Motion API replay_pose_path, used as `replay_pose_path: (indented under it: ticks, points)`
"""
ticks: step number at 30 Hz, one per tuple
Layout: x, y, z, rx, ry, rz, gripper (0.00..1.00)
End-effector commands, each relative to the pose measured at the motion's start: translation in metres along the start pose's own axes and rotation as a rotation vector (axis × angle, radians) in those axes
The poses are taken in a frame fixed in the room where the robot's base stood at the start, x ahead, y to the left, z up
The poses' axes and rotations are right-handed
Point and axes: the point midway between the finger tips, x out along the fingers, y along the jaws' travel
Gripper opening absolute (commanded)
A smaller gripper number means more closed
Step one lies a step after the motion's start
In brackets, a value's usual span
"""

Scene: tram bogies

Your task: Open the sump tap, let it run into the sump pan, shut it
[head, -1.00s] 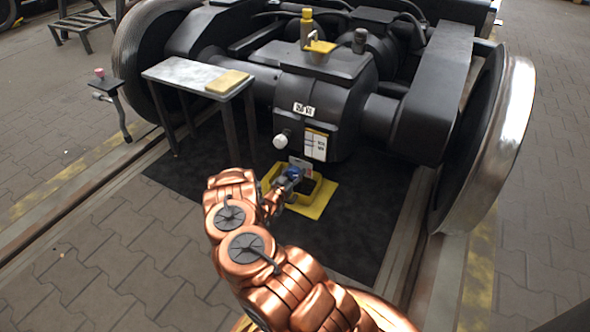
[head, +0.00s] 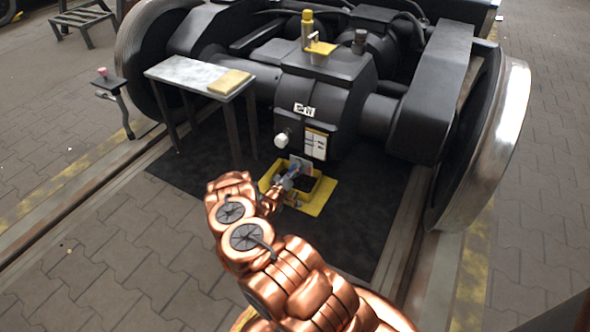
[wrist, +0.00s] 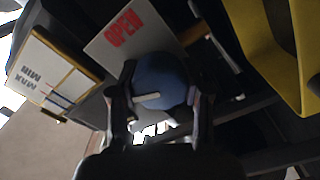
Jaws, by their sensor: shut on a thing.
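The sump tap has a round blue knob (wrist: 160,82) with a white pointer mark, seen in the wrist view in front of a pale plate (wrist: 128,38) reading OPEN in red. My gripper (wrist: 160,98) has one finger on each side of the knob and is shut on it. In the head view my gripper (head: 289,184) is low at the front of the black housing, over the yellow sump pan (head: 325,194). The pan's yellow edge (wrist: 255,45) also shows at the upper right of the wrist view. My arm hides part of the pan. I cannot make out any flow.
A white panel (wrist: 55,70) marked MAX and MIN is beside the knob. A small table (head: 190,76) with a yellow block stands left of the housing (head: 320,100). Large wheels flank the bogie. The dark mat (head: 365,215) right of the pan is clear.

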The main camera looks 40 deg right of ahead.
Motion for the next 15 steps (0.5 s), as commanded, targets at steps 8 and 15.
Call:
replay_pose_path:
  ticks: [8,15]
  points:
    - [-0.0004,-0.0012,0.0009,-0.207,-0.001,-0.002,0.13]
    - [-0.0005,-0.0017,0.0009,-0.318,-0.001,-0.002,0.13]
